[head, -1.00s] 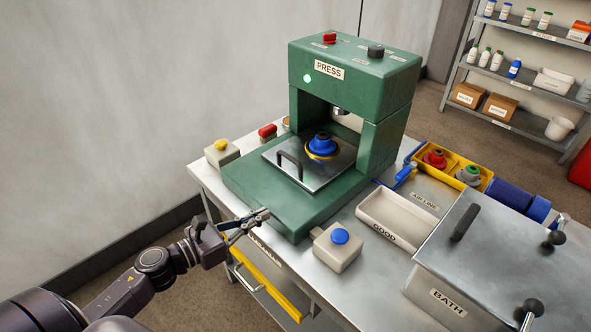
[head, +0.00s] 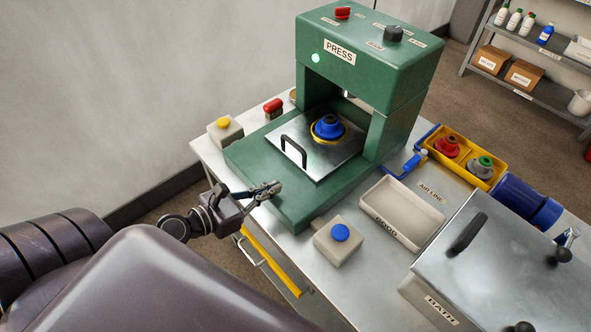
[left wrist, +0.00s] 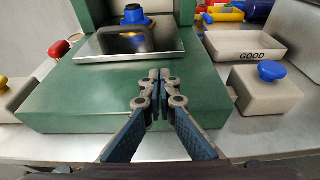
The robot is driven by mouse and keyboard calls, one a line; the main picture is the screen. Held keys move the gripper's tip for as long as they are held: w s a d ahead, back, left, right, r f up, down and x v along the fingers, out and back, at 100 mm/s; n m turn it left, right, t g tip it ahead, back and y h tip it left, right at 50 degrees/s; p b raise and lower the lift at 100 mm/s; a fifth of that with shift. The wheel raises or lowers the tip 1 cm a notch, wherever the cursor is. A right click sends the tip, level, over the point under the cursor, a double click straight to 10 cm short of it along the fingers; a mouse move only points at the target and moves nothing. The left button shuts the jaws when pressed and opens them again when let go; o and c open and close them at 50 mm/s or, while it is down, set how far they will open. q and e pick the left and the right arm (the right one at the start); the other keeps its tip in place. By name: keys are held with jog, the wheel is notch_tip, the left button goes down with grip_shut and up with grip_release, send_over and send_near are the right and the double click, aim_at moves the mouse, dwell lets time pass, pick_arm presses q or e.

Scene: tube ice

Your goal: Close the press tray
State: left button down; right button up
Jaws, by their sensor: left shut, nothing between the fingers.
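The green press (head: 370,75) stands on the steel table. Its silver tray (head: 275,142) sits partly out of the press opening over the green base. The tray has a black handle (head: 294,152) at its front and carries a blue part (head: 327,125) on a yellow ring. In the left wrist view the tray (left wrist: 175,45) and its handle (left wrist: 126,38) are ahead of my fingers. My left gripper (head: 274,188) is shut and empty near the front left edge of the press base, short of the handle. It also shows in the left wrist view (left wrist: 159,78). My right gripper is not in view.
A box with a yellow button (head: 224,129) and a red-topped block (head: 273,108) stand left of the press. A box with a blue button (head: 340,240) is in front. The GOOD tray (head: 402,212), yellow bin (head: 462,158) and BATH box (head: 490,245) are right.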

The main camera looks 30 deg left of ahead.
aim_at(285, 188)
pick_arm(q)
jog(key=p+x, duration=0.1)
jog(key=x, duration=0.3)
jog(key=shift+w+r, duration=0.1)
jog(key=shift+w, duration=0.2)
jog(key=w, duration=0.1)
jog(key=w+d+p, duration=0.1)
jog(key=shift+w, duration=0.35)
jog(key=shift+w+d+p, duration=0.15)
jog(key=shift+w+p, duration=0.15)
jog(key=shift+p, duration=0.05)
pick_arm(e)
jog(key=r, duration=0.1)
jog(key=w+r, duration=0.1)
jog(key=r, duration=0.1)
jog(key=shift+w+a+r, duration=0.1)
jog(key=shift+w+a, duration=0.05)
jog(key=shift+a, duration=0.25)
